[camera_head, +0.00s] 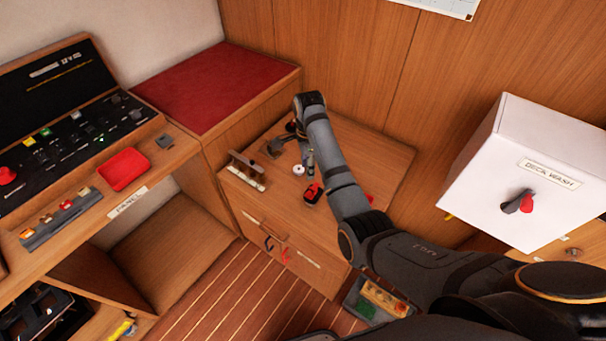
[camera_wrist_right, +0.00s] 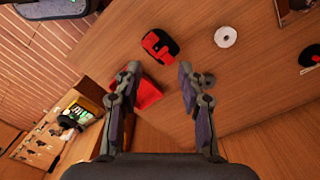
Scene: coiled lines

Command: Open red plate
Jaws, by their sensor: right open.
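A small flat red piece (camera_wrist_right: 149,94), which may be the red plate, lies on the wooden cabinet top (camera_head: 385,155). In the wrist view it shows between and beyond my right gripper's fingers (camera_wrist_right: 158,78); I cannot tell whether they touch it. A bit of red (camera_head: 370,198) also shows past my arm in the head view. My right gripper (camera_head: 309,160) is open, pointing down over the cabinet top, and mostly hidden by its own arm in the head view. My left gripper is not in view.
A red-and-black item (camera_head: 313,193), a white ring (camera_head: 298,170) and a wooden rack (camera_head: 247,168) stand on the cabinet top. A white deck wash box (camera_head: 510,210) is at right. A red tray (camera_head: 123,168) and a red-topped locker (camera_head: 215,85) are at left.

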